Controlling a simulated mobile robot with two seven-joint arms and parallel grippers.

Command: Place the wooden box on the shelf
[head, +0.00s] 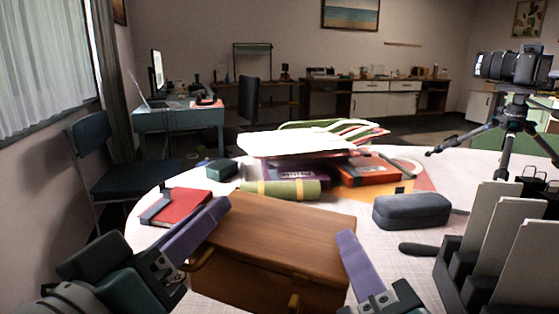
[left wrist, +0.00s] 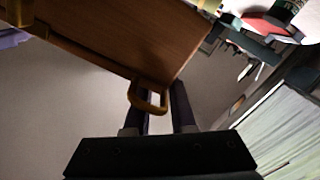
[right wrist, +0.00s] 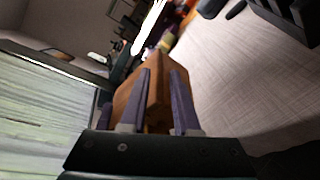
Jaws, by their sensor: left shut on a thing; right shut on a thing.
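The wooden box (head: 280,235) is brown, with a flat lid and brass-coloured fittings, at the front of the round table. My left gripper (head: 207,233) is at its left side. In the left wrist view the fingers (left wrist: 164,95) are at the brass handle (left wrist: 148,102) on the box's end, and the gripper is shut on it. My right gripper (head: 352,252) is at the box's right side. In the right wrist view its fingers (right wrist: 160,90) straddle the box's wooden end (right wrist: 156,98). The box's underside is hidden. I cannot tell which shelf is meant.
The white-clothed table (head: 338,208) holds a red book (head: 177,206), a green roll (head: 282,189), stacked books (head: 300,146), a dark case (head: 411,210) and a slotted rack (head: 455,270). A camera tripod (head: 512,115) stands at right. A sideboard (head: 388,100) and wall shelf (head: 402,43) are far behind.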

